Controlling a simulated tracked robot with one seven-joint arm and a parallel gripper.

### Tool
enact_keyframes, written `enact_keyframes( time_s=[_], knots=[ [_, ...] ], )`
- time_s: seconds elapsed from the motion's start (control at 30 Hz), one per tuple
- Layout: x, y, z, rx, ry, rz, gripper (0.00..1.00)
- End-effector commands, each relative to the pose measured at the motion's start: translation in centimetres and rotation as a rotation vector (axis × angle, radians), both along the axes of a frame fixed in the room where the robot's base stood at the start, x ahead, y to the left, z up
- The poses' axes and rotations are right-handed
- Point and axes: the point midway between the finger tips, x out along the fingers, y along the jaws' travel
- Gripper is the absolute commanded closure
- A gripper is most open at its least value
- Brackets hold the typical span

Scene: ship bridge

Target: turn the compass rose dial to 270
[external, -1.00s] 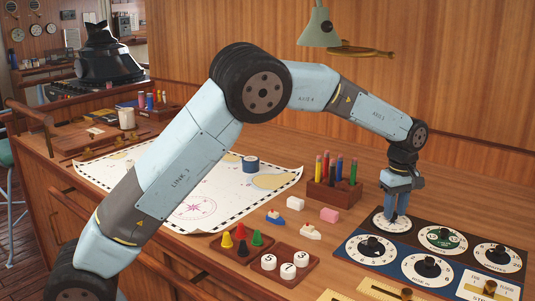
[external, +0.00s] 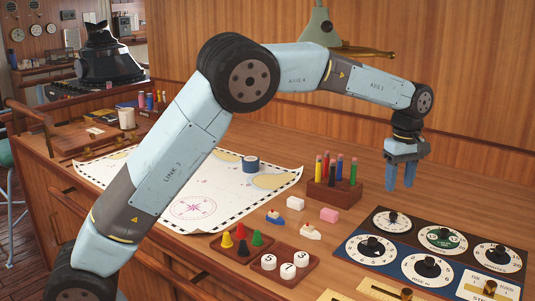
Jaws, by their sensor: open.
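A panel of several round dials with dark knobs lies at the right of the table. Its back-left dial (external: 393,222) has a white face and a dark knob with a pale mark. The labels are too small to tell which dial is the compass rose, or its reading.
A pen block (external: 334,192) stands left of my gripper. The front-left dial (external: 371,249), the green-centred dial (external: 442,239) and other knobs are close together. A chart with a printed rose (external: 193,208) and small game pieces lie farther left.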

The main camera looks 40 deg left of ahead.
Motion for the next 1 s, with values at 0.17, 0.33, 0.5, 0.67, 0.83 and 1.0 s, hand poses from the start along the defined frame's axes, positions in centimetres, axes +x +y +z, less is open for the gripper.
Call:
enact_keyframes(
  time_s=[0.17,0.33,0.5,0.67,0.83,1.0],
  knots=[
    [0.1,0.0,3.0,-0.001,-0.003,-0.001,0.49],
    [0.1,0.0,4.6,0.0,-0.001,-0.001,0.49],
    [0.1,0.0,5.1,0.001,-0.001,0.0,0.49],
    [0.1,0.0,5.1,0.001,-0.001,0.0,0.49],
    [0.1,0.0,5.1,0.0,0.0,0.0,0.49],
    [0.1,0.1,5.1,-0.002,-0.001,-0.001,0.49]
  ],
)
